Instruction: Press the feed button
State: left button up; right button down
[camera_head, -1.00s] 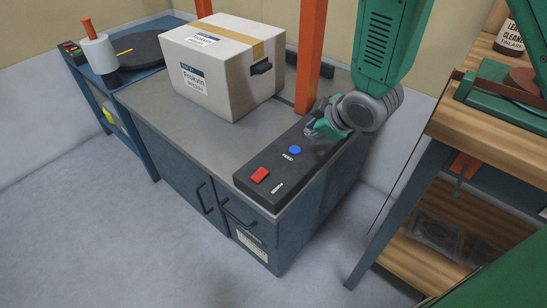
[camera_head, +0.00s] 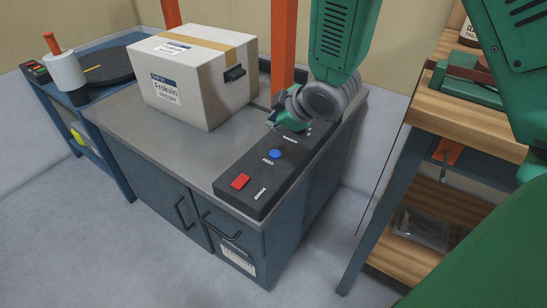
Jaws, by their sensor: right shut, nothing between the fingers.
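The feed button (camera_head: 275,154) is a round blue button on a dark control panel (camera_head: 262,178), with the word FEED beside it. The panel runs along the right side of the grey cabinet top. My right gripper (camera_head: 272,124) is shut and empty. It hangs over the far part of the panel, just beyond the blue button and apart from it in the picture. Its wrist partly hides the far end of the panel. My left gripper is not in view.
A cardboard box (camera_head: 190,80) stands on the cabinet top (camera_head: 135,118) left of the panel, by an orange post (camera_head: 283,50). A blue side table (camera_head: 50,88) is at the left. A wooden workbench (camera_head: 455,120) stands at the right. The grey floor in front is clear.

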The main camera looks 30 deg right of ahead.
aim_at(276, 153)
jog(key=f+b, duration=0.1)
jog(key=f, duration=0.1)
jog(key=f+b, duration=0.4)
jog(key=shift+d+f, duration=0.2)
jog(key=shift+d, duration=0.15)
jog(key=shift+f, duration=0.4)
jog(key=shift+a, duration=0.1)
jog(key=shift+a+r, duration=0.1)
jog(key=shift+a, duration=0.05)
dwell(0.4)
jog(key=shift+f, duration=0.35)
